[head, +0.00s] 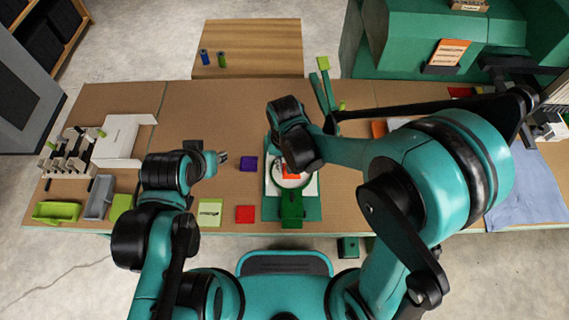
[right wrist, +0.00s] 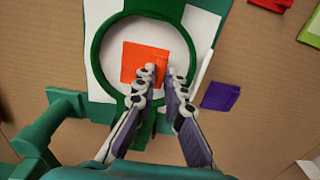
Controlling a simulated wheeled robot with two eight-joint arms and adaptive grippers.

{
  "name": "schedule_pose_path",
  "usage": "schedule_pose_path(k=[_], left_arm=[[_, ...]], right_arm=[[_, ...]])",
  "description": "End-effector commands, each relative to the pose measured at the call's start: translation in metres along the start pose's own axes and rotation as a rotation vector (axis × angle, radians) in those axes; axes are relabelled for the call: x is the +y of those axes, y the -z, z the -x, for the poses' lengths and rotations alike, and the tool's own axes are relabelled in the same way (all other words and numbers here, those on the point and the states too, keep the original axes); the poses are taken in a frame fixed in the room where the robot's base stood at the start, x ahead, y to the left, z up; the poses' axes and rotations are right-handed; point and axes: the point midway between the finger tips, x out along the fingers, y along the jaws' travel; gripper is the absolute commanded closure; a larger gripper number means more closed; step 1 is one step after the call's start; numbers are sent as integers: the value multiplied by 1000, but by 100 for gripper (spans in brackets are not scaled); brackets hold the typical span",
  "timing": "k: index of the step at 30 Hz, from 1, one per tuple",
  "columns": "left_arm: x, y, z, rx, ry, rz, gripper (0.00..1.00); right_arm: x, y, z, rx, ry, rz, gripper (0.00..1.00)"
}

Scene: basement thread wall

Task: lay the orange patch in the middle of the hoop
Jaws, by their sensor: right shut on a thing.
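The orange patch (right wrist: 140,61) lies flat-looking over the white cloth inside the green hoop (right wrist: 92,55), a little right of its left side. In the head view the patch (head: 291,171) shows partly behind my right arm. My right gripper (right wrist: 163,75) has its fingertips at the patch's right edge, inside the ring, and is shut on it. Whether the patch touches the cloth is unclear. In the head view my right gripper's fingertips are mostly hidden. My left gripper (head: 222,158) is over the table, left of the hoop, too small to read.
A purple patch (head: 247,163) lies left of the hoop stand. A red patch (head: 245,214) and a lime patch (head: 210,213) lie near the front edge. A blue cloth (head: 520,190) lies right.

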Motion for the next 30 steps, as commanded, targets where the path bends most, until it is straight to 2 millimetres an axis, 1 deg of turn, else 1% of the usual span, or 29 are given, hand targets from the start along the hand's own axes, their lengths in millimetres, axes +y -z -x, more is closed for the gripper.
schedule_pose_path(k=[4,13,14,15,16,26,30], left_arm=[[0,-4,-5,0,0,0,66],[0,-4,-5,0,0,0,66],[0,-4,-5,0,0,0,66],[0,-4,-5,0,0,0,66],[0,-4,-5,0,0,0,66],[0,-3,-4,0,0,0,66],[0,2,3,0,0,0,66]], right_arm=[[0,0,-7,0,0,0,100],[0,0,-7,0,0,0,100],[0,0,-7,0,0,0,85],[0,0,-7,0,0,0,74],[0,0,-7,0,0,0,66],[0,0,-6,0,0,0,66],[0,0,5,0,0,0,66]])
